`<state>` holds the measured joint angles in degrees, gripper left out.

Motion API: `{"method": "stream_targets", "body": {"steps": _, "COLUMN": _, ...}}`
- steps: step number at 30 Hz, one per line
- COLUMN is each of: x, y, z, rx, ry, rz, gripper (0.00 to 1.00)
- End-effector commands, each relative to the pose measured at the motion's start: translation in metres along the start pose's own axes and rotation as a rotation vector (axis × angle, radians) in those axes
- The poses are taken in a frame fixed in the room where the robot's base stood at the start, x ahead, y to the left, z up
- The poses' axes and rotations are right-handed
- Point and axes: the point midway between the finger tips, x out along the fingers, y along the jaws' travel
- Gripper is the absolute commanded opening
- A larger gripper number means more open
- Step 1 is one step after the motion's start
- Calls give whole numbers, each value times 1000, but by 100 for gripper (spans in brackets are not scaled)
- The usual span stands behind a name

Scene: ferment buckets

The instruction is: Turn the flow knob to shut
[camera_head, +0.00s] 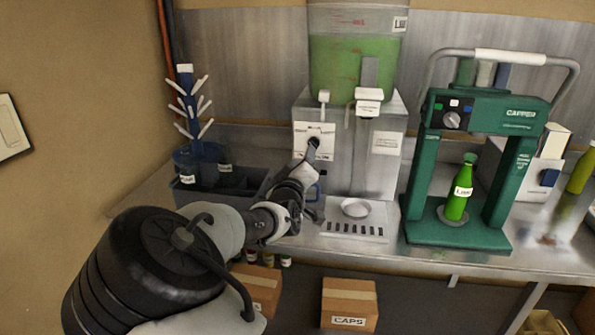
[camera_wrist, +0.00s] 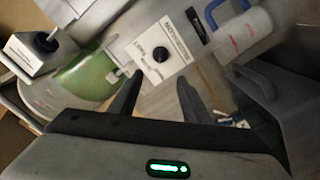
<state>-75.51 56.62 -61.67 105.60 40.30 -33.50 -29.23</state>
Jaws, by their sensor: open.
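The flow knob (camera_head: 314,141) is a small round black knob on a white label panel on the front of the filler, below the tank of green liquid. In the wrist view the knob (camera_wrist: 160,54) shows on its white panel, just beyond the fingertips and roughly centred between them. My gripper (camera_wrist: 158,80) is open and empty, with one dark finger on each side of the line to the knob. In the head view my gripper (camera_head: 308,158) is right in front of the panel's lower part. I cannot read the knob's setting.
A green capper (camera_head: 423,160) with a green bottle (camera_head: 458,195) stands to the right. A drip tray (camera_head: 350,230) with a pale dish lies below the spout. A dark bin (camera_head: 245,183) and a blue bottle tree (camera_head: 187,110) stand at left.

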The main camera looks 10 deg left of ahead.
Motion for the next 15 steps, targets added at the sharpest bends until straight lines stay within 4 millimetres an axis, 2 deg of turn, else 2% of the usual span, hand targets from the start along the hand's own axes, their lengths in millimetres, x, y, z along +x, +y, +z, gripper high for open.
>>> {"method": "stream_targets", "body": {"steps": 1, "x": -14, "y": 0, "z": -1, "rx": 1, "ry": 0, "rz": -3, "gripper": 44}}
{"method": "stream_targets", "body": {"steps": 6, "x": -46, "y": 0, "z": -1, "rx": 1, "ry": 1, "rz": -1, "gripper": 44}}
{"method": "stream_targets", "body": {"steps": 10, "x": -60, "y": 0, "z": -1, "rx": 0, "ry": 0, "rz": -1, "gripper": 44}}
{"method": "stream_targets", "body": {"steps": 15, "x": -67, "y": 0, "z": 0, "rx": 0, "ry": 1, "rz": 1, "gripper": 44}}
